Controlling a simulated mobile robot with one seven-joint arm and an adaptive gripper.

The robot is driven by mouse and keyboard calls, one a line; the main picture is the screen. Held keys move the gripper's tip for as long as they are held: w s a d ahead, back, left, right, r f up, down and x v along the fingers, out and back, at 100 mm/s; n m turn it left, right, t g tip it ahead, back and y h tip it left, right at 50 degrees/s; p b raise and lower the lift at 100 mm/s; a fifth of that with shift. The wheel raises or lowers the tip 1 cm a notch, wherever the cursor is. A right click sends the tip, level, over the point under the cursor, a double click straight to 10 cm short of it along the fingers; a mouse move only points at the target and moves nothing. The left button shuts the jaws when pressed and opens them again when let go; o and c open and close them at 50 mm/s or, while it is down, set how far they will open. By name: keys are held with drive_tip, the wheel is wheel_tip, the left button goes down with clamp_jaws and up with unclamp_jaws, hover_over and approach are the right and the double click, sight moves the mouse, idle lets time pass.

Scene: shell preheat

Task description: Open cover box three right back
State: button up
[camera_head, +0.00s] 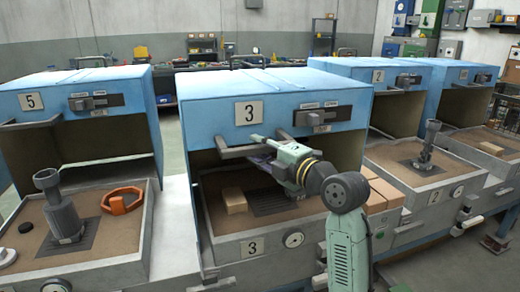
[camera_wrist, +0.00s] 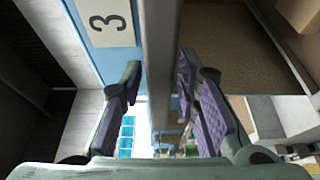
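The blue cover of box three (camera_head: 280,92) stands over its sand-filled tray (camera_head: 240,248), and its front side is open. It bears a "3" plate (camera_head: 249,113), which also shows in the wrist view (camera_wrist: 108,22). A grey bar handle (camera_head: 237,152) runs along the cover's lower front edge. My gripper (camera_head: 262,146) is at this handle. In the wrist view the handle bar (camera_wrist: 159,60) passes between the two spread, purple-padded fingers of my gripper (camera_wrist: 163,105). Gaps show on both sides of the bar. The right part of the handle is partly hidden by my gripper in the head view.
In tray three lie a tan block (camera_head: 235,200) and a dark grate (camera_head: 268,203). Box five (camera_head: 75,95) stands at the left, with an orange ring (camera_head: 122,200) in its tray. Box two (camera_head: 375,75) stands at the right. Brown blocks (camera_head: 384,192) lie beside tray three.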

clamp_jaws()
idle(0.6)
